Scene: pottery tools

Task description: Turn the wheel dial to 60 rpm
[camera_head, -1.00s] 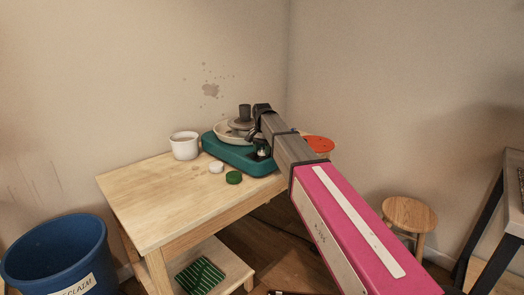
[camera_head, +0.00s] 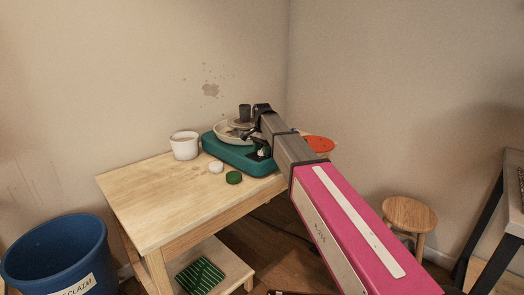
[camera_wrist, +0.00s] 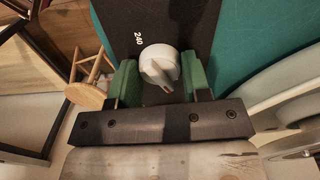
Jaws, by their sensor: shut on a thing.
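The teal pottery wheel (camera_head: 236,156) stands at the back of the wooden table, with a pale basin around its wheel head. In the wrist view the white wheel dial (camera_wrist: 158,64) sits on a dark panel with "240" printed beside it. A dark mark on the dial points toward the bottom of the picture. My gripper (camera_wrist: 160,72) has its green fingers on both sides of the dial, closed on it. In the head view my arm reaches over the wheel's right side and mostly hides the dial. Other scale numbers are not readable.
A white mug (camera_head: 184,146), a white lid-like disc (camera_head: 216,167) and a green disc (camera_head: 233,178) are on the table (camera_head: 150,200). An orange-red round thing (camera_head: 318,144) is behind my arm. A wooden stool (camera_head: 409,214) stands right, a blue bucket (camera_head: 55,255) left.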

